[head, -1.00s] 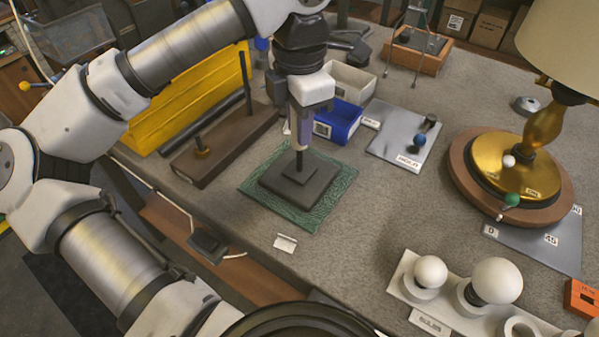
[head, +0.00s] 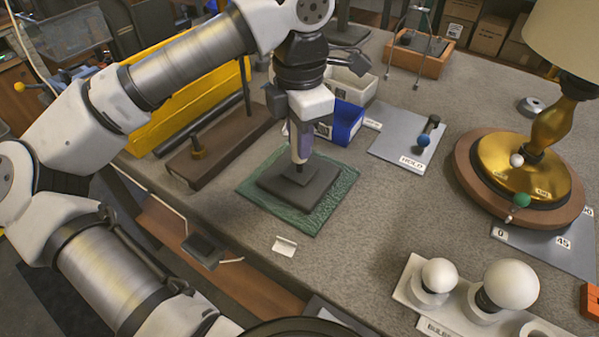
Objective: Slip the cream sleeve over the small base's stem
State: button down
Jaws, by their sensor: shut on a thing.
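The small base (head: 312,190) is a dark stepped square block on a green mat (head: 338,205) in the middle of the head view. Its dark stem stands up from the upper step, and only a short bit shows. My gripper (head: 300,143) points straight down above the base and is shut on the cream sleeve (head: 298,156). The sleeve is upright and in line with the stem. It seems to be around the stem, with its lower end just above the upper step. The fingers hide most of the sleeve, and I cannot tell whether it touches the base.
A blue bin (head: 347,122) stands close behind my gripper. A brown block with a post (head: 215,150) lies to the left. A grey plate (head: 400,140) and a brass lamp (head: 525,165) are on the right. Bulbs (head: 511,284) stand front right. The table right of the mat is clear.

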jog(key=shift+f+b, duration=0.35)
jog(key=shift+f, duration=0.25)
jog(key=shift+f, duration=0.1)
dwell(0.9)
jog(key=c, duration=1.2)
grip_release()
jog(key=shift+o, duration=0.2)
notch_tip(320, 180, up, 14)
jog(key=shift+f+p, duration=0.1)
jog(key=shift+p, duration=0.25)
jog(key=shift+s, duration=0.15)
